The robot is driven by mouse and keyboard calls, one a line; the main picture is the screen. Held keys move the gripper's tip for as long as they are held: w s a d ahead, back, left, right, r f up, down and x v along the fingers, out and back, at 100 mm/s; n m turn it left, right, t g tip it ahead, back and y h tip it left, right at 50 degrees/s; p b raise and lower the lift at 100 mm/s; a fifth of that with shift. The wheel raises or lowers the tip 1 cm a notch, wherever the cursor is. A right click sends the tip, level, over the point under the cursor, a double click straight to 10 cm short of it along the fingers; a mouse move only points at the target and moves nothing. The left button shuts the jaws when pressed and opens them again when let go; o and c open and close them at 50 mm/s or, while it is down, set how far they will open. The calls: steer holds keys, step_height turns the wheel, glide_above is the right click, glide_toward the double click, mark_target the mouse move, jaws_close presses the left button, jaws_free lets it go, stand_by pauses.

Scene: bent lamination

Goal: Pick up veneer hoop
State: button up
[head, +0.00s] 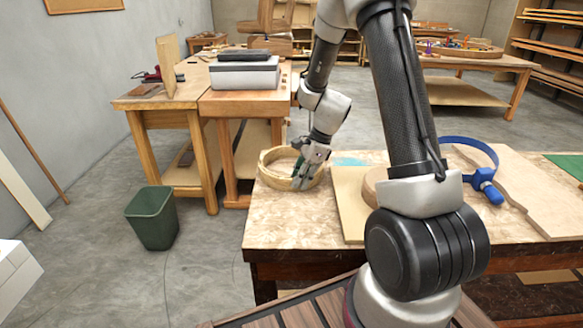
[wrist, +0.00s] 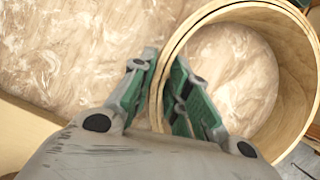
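The veneer hoop (head: 272,181) is a pale, round wooden band lying on the near worktable. In the wrist view the hoop (wrist: 250,14) fills the upper right, with part of its rim cut off by the frame. My gripper (head: 299,176) reaches down at the hoop's right side in the head view. In the wrist view my gripper (wrist: 165,72) straddles the hoop wall, with one green-padded finger outside and one inside. The fingers are close together and look shut on the wall. The hoop appears to rest on the table, and its bottom edge is partly hidden.
The worktable (head: 290,228) also holds a board (head: 350,205), a blue band clamp (head: 482,178) and a curved wooden sheet (head: 530,195). A green bin (head: 152,217) stands on the floor at left. A bench (head: 205,104) with a grey box (head: 245,74) stands behind.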

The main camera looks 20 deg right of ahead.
jaws_close()
steer(key=shift+r, duration=0.1)
